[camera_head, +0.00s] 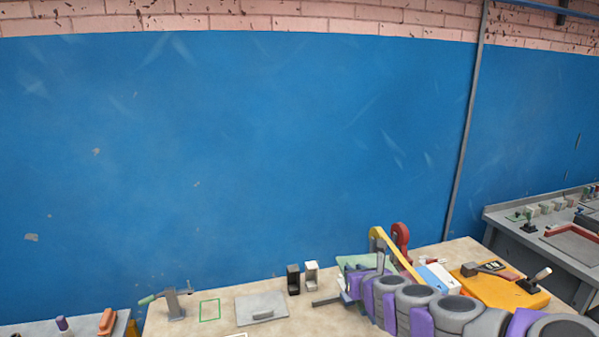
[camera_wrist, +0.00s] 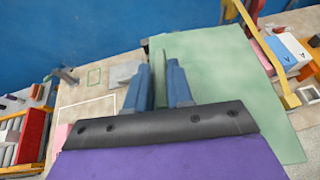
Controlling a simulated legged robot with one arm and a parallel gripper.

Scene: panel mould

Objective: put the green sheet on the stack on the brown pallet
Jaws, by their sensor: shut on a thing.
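The green sheet (camera_wrist: 225,65) spreads out to the right of my gripper in the wrist view. In the head view only a part of it (camera_head: 352,262) shows behind my arm. My gripper (camera_wrist: 160,72) is shut on the sheet, with a narrow greenish strip between its two blue-grey fingers. In the head view my gripper (camera_head: 350,284) is over the right half of the bench and partly covered by my arm. I cannot make out the brown pallet or its stack in either view.
A yellow bent strip (camera_wrist: 263,55) stands close to the sheet. A yellow tray (camera_head: 500,291) lies right.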

